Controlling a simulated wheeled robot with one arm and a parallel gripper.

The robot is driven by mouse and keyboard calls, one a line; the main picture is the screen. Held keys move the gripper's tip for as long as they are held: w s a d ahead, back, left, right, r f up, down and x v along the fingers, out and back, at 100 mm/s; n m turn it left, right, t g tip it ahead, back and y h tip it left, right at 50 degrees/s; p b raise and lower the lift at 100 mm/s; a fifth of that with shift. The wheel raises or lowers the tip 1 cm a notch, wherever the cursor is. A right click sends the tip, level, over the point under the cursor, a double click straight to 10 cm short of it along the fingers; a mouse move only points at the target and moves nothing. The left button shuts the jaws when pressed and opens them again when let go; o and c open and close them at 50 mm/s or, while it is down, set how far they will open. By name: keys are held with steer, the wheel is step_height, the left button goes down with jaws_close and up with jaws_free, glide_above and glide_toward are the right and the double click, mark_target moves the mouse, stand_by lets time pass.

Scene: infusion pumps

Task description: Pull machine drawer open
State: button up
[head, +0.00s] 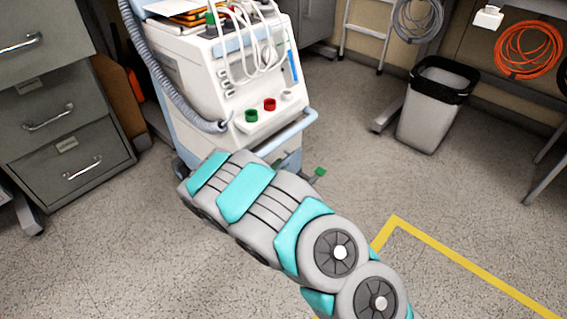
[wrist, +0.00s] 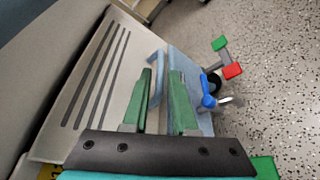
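The machine (head: 215,75) is a white and light-blue unit on a base, standing at upper centre in the head view. My arm covers its lower front there and hides my gripper. In the wrist view its pale panel (wrist: 92,75) with dark slots and a blue section (wrist: 203,125) fill the middle. A light-blue handle (wrist: 156,62) shows beyond and between my gripper's fingers. My gripper (wrist: 161,72) has two green fingers, spread apart with a gap between them. I cannot tell whether they touch the handle. The drawer's edges are not clear in either view.
Green (wrist: 220,43) and red (wrist: 232,71) pedal-like parts stick out beside the machine's base. A grey cabinet (head: 60,100) with handled drawers stands at left. A white bin (head: 430,120) stands at right.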

mark_target(283, 162)
steer(key=shift+x, duration=1.7)
jaws_close()
